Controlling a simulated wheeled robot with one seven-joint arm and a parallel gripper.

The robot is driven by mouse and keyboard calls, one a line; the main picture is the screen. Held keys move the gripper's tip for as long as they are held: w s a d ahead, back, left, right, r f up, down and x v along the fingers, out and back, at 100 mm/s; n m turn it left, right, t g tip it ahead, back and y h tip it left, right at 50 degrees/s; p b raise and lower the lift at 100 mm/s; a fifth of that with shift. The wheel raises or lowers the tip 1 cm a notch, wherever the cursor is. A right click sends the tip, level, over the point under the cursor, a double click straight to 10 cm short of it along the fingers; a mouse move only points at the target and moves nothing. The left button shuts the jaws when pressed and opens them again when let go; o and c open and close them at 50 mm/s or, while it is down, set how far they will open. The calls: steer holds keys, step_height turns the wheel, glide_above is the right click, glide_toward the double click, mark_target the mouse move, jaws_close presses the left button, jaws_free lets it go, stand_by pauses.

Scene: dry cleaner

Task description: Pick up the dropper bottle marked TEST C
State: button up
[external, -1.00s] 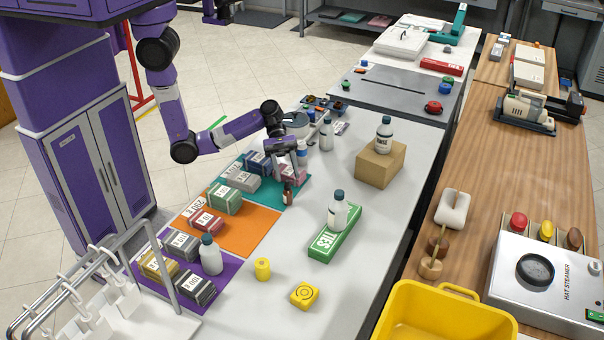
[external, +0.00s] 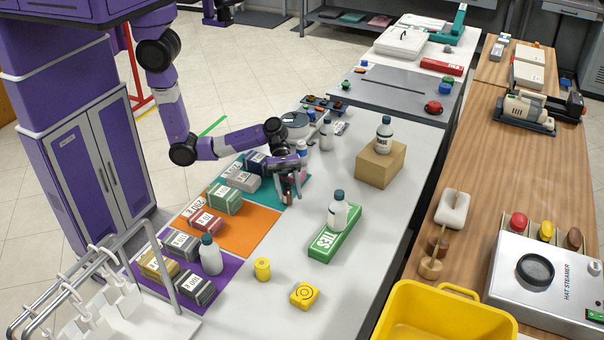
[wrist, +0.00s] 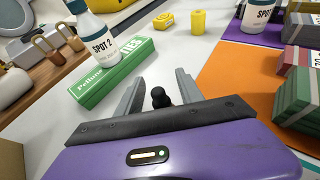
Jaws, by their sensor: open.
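My gripper (wrist: 157,86) is open, with one grey finger on each side of a small black dropper top (wrist: 160,97) in the wrist view. The gripper body hides the rest of that bottle there, and no label can be read. In the external view, my gripper (external: 290,192) is low over the edge of the teal mat, around a small dark reddish-brown bottle that the fingers partly cover. I cannot tell whether the fingers touch it.
A green box (external: 334,238) with a white SPOT 2 bottle (wrist: 102,38) stands to the right. A cardboard box (external: 380,165) bears another bottle. Packs line the teal, orange (external: 246,231) and purple mats. The white counter (external: 290,262) is clear around the yellow items.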

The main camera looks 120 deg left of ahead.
jaws_close()
